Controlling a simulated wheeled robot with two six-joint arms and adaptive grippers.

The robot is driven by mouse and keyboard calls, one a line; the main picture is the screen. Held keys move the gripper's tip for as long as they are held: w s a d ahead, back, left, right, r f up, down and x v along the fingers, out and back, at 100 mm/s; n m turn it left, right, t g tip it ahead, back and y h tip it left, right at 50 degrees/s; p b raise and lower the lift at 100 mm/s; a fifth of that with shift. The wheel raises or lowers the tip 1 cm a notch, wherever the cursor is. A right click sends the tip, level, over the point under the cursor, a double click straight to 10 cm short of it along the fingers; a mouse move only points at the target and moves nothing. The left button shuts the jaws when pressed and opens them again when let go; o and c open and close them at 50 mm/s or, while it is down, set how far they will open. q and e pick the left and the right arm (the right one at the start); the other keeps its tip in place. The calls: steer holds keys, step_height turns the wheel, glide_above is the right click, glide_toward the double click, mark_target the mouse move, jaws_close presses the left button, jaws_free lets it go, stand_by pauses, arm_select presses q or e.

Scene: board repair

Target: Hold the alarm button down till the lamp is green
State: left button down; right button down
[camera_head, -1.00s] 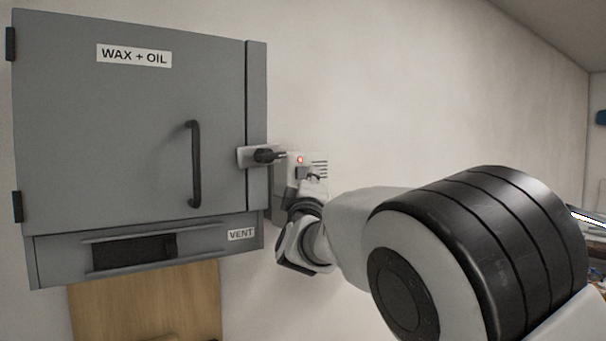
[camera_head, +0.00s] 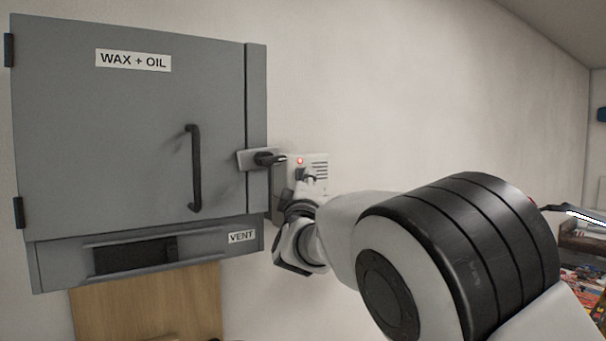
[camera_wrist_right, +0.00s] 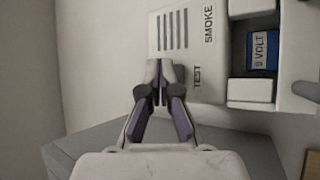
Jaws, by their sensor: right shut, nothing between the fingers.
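The smoke alarm (camera_head: 320,163) is a pale box on the wall, right of the grey cabinet. Its lamp (camera_head: 300,161) glows red. In the right wrist view the alarm (camera_wrist_right: 188,57) shows the words SMOKE and TEST, slots, and a blue 9 volt battery (camera_wrist_right: 263,48) in an open bay. My right gripper (camera_head: 308,177) is shut and empty, with its fingertips (camera_wrist_right: 160,66) at the alarm's face beside the word TEST. The button is not visible; the fingers may cover it. I cannot tell whether they touch or press it. My left gripper is out of view.
A wooden panel (camera_head: 145,300) is below. The wall right of the alarm is bare.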

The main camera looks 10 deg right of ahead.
steer(key=shift+w+a+p, duration=0.1)
steer(key=shift+w+p, duration=0.15)
steer(key=shift+p, duration=0.1)
steer(key=shift+s, duration=0.15)
stand_by(2.1)
steer(key=shift+s+d+b, duration=0.25)
steer(key=shift+s+b, duration=0.3)
steer(key=shift+s, duration=0.15)
steer(key=s+b, duration=0.1)
steer(key=s+d+b, duration=0.1)
steer(key=s, duration=0.1)
steer(key=s+b, duration=0.1)
steer(key=shift+s+d, duration=0.3)
steer(key=shift+d, duration=0.05)
steer(key=shift+f, duration=0.1)
